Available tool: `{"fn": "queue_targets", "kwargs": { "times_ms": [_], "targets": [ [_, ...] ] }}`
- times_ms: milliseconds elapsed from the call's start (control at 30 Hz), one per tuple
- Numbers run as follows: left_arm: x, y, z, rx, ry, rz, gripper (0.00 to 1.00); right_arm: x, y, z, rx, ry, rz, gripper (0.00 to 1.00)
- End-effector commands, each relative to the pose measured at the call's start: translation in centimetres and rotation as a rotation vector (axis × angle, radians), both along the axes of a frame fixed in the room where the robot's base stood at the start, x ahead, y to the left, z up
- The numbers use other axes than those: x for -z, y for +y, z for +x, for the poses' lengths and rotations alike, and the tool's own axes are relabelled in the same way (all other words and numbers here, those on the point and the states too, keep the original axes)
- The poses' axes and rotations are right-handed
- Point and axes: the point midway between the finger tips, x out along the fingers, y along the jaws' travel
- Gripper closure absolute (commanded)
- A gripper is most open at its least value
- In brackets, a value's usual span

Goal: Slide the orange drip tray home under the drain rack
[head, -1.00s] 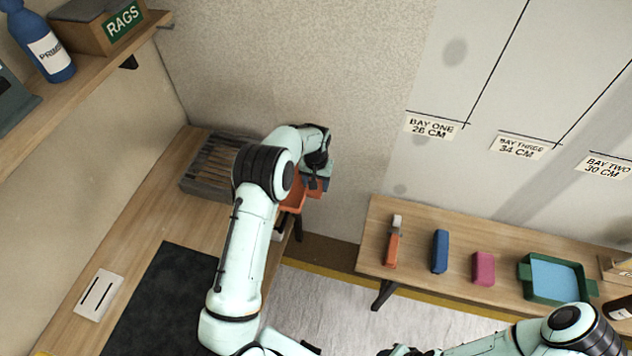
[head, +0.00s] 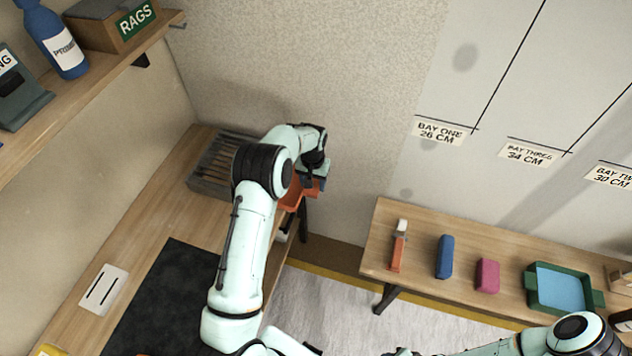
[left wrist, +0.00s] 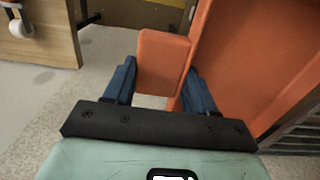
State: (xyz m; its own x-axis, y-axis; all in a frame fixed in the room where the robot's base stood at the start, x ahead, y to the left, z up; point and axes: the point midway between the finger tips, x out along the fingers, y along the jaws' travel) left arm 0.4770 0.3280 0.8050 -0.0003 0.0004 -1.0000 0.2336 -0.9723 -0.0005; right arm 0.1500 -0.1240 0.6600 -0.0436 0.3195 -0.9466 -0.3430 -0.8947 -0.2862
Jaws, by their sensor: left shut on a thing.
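The orange drip tray (head: 291,196) sticks out at the right end of the grey slatted drain rack (head: 212,178) in the head view, partly hidden behind my left arm. In the left wrist view the tray (left wrist: 262,55) fills the right side, with an orange handle tab (left wrist: 163,62) on its near end. My left gripper (left wrist: 158,88) is shut on that tab, one blue finger on each side. It shows at the tray's outer end in the head view (head: 316,184). How far the tray reaches under the rack is hidden. My right arm is at the lower right; its fingers cannot be made out.
The rack stands on a wooden counter (head: 150,232) against the wall. A dark mat (head: 160,300) lies nearer. A bench (head: 375,262) at right holds an orange-handled tool (head: 398,246), a blue block (head: 444,257), a pink block (head: 487,276) and a green tray (head: 597,299).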

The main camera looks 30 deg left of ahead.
Motion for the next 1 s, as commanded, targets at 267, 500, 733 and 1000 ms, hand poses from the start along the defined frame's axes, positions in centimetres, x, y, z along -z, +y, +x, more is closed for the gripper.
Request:
{"fn": "queue_targets", "kwargs": {
  "times_ms": [267,500,733,1000],
  "targets": [
    [-0.1,1.0,-0.2,-0.002,-0.002,0.0,0.89,-0.1,0.0,0.1,0.0,-0.001,0.0,0.57],
    [-0.1,1.8,-0.4,-0.001,-0.002,0.0,0.89,-0.2,0.0,0.2,0.0,-0.002,0.0,0.57],
    [-0.1,2.6,-0.6,-0.001,-0.002,0.0,0.89,-0.3,0.0,0.3,0.0,-0.003,0.0,0.57],
    [-0.1,3.6,-0.8,-0.002,-0.002,0.0,0.89,-0.5,0.0,0.5,0.0,-0.006,0.0,0.57]
  ]
}}
